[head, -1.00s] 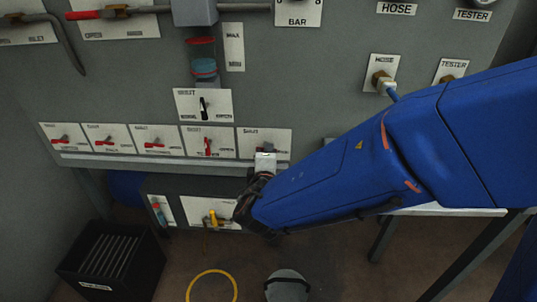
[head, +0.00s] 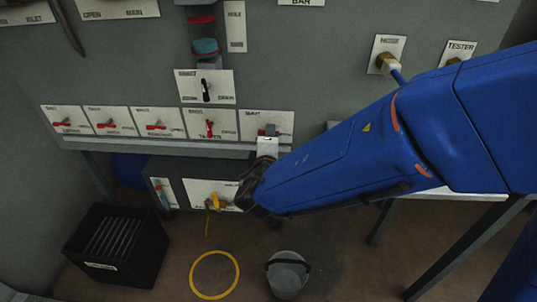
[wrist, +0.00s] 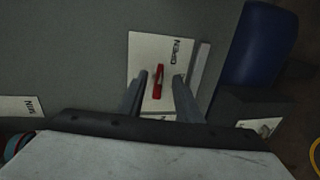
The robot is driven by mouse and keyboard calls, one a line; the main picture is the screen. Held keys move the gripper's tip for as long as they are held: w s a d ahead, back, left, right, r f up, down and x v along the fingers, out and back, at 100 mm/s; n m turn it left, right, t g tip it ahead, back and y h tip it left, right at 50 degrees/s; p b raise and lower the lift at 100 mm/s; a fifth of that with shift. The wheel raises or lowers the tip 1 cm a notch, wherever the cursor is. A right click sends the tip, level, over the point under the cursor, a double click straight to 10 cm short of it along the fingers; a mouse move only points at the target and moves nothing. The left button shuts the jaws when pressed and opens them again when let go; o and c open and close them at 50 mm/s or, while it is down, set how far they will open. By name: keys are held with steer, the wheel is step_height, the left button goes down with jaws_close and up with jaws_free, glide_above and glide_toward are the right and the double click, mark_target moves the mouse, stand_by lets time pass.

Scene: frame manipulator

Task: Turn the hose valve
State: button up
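A row of red-handled valves runs along the lower panel in the head view. The rightmost valve plate (head: 255,119) is partly hidden by my gripper (head: 267,140). In the wrist view a red valve lever (wrist: 158,82) stands on a white plate (wrist: 146,50) marked OPEN. My gripper (wrist: 160,92) is open, with one finger on each side of this lever and gaps visible between. I cannot read which plate is the hose valve. A brass fitting (head: 385,63) under a HOSE label, with a blue hose, is at the upper right.
A black crate (head: 118,247) stands on the floor at left. A grey bucket (head: 288,275) and a yellow ring (head: 197,281) are on the floor. A lower box has a yellow-handled valve (head: 214,201). A table (head: 468,196) stands at right.

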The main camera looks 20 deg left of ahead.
steer(key=v, duration=1.6)
steer(key=shift+s, duration=0.2)
steer(key=shift+r, duration=0.1)
